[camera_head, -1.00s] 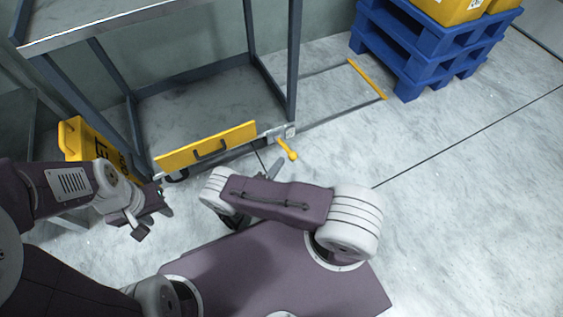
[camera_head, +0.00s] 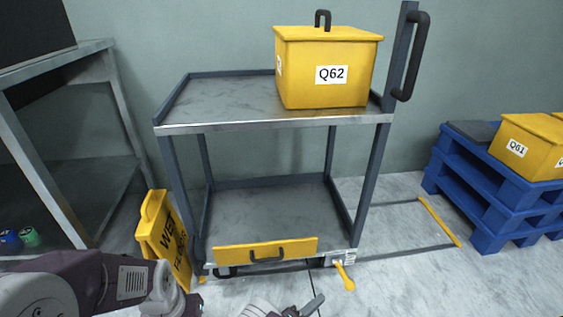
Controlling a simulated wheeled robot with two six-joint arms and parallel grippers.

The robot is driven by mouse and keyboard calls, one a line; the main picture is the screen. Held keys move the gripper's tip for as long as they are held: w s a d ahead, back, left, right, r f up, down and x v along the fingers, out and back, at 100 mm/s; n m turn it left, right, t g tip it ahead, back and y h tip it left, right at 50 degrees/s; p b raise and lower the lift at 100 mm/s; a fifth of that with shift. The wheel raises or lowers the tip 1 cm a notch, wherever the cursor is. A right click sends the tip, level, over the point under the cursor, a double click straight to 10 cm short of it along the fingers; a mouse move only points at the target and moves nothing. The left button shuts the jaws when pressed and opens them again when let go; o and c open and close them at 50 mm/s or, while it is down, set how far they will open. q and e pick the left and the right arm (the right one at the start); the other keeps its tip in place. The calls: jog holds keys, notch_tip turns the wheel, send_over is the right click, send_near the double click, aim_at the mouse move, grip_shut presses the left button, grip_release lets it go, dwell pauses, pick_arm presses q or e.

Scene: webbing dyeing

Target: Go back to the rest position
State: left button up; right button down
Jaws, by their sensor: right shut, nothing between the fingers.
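My right gripper (camera_head: 306,307) shows at the bottom edge, in front of the cart. It is shut and empty; most of its arm is out of the picture. My left arm comes in at the lower left, and its gripper (camera_head: 192,301) is a small dark shape at the bottom edge, partly cut off. I cannot tell whether its jaws are open. Neither gripper is seen holding anything.
A grey cart (camera_head: 262,195) stands ahead, bearing a yellow box labelled Q62 (camera_head: 330,90). A yellow pedal (camera_head: 344,277) sticks out low. A yellow wet-floor sign (camera_head: 162,240) stands at left. Blue pallets (camera_head: 490,200) with yellow boxes (camera_head: 530,147) stand right. Open floor (camera_head: 430,285) lies at lower right.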

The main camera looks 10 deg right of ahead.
jog(key=w+d+r+m+g+h+p, duration=0.1)
jog(key=w+d+r+m+g+p, duration=0.15)
jog(key=r, duration=0.65)
jog(key=w+d+r+m+g+p, duration=0.15)
jog(key=w+r+m+p, duration=0.25)
jog(key=r, duration=0.4)
jog(key=s+d+r+m+g+y+p, duration=0.1)
jog(key=d+r+m+g+p, duration=0.15)
jog(key=r, duration=0.45)
jog(key=s+d+r+m+g+p, duration=0.2)
jog(key=d+r+g, duration=0.1)
jog(key=r, duration=0.3)
jog(key=s+d+r+m+g+y+p, duration=0.25)
jog(key=s+r+y+p, duration=0.4)
jog(key=s+r, duration=0.35)
jog(key=s+a+f+n+t+y+p, duration=0.1)
jog(key=s+a+n+t+y, duration=0.15)
jog(key=a+y, duration=0.2)
jog(key=s+a+f+n+t+y, duration=0.1)
jog(key=s+a+n+y, duration=0.1)
jog(key=s+a+y, duration=0.3)
notch_tip(320, 180, up, 38)
jog(key=w+a+n+p, duration=0.1)
jog(key=w+p, duration=0.1)
jog(key=p, duration=3.6)
jog(key=shift+w+a+n+h, duration=0.15)
jog(key=shift+w+n+h, duration=0.15)
jog(key=shift+n+h, duration=0.1)
